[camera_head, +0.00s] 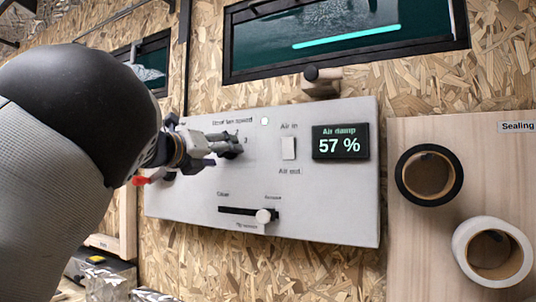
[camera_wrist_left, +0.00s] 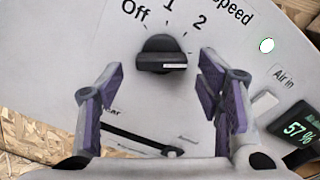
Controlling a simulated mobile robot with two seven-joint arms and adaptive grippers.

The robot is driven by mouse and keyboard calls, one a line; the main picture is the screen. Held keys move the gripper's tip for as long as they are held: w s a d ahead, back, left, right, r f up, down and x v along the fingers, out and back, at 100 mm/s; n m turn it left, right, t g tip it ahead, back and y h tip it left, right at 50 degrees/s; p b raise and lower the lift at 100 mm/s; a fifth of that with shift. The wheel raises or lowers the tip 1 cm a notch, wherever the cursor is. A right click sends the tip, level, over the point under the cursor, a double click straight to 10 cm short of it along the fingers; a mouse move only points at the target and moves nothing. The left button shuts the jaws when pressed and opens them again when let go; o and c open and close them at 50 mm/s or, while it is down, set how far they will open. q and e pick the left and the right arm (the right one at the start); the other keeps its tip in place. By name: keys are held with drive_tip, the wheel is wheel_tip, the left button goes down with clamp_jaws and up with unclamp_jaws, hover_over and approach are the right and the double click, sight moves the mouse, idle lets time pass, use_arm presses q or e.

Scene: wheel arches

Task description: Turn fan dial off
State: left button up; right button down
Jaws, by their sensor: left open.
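The fan dial is a round black knob (camera_wrist_left: 160,50) on the white panel (camera_head: 330,220). In the left wrist view the labels Off, 1 and 2 show around it. Its white mark points to the right of that picture, away from Off. My left gripper (camera_wrist_left: 160,68) is open, with one purple-padded finger on each side of the knob and a gap to both. In the head view my left gripper (camera_head: 217,146) is close to the panel at the dial and hides much of it. My right gripper is not in view.
The panel also bears a white air switch (camera_head: 288,148), a display reading 57 % (camera_head: 341,142), a slider (camera_head: 264,215) and a small pale light (camera_head: 265,121). Black tape (camera_head: 456,187) and white tape (camera_head: 459,242) rolls are on the wooden board at right.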

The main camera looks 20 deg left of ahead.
use_arm(q)
drive_tip(key=shift+w+r, duration=0.1)
drive_tip(key=shift+w, duration=0.45)
drive_tip(key=c, duration=1.2)
drive_tip(key=shift+o, duration=0.2)
drive_tip(key=shift+n, duration=0.3)
drive_tip(key=shift+r+n, duration=0.2)
drive_tip(key=shift+n, duration=3.65)
drive_tip(key=shift+r+n, duration=0.15)
drive_tip(key=shift+n, duration=3.75)
drive_tip(key=shift+r+n, duration=0.2)
drive_tip(key=shift+n, duration=3.95)
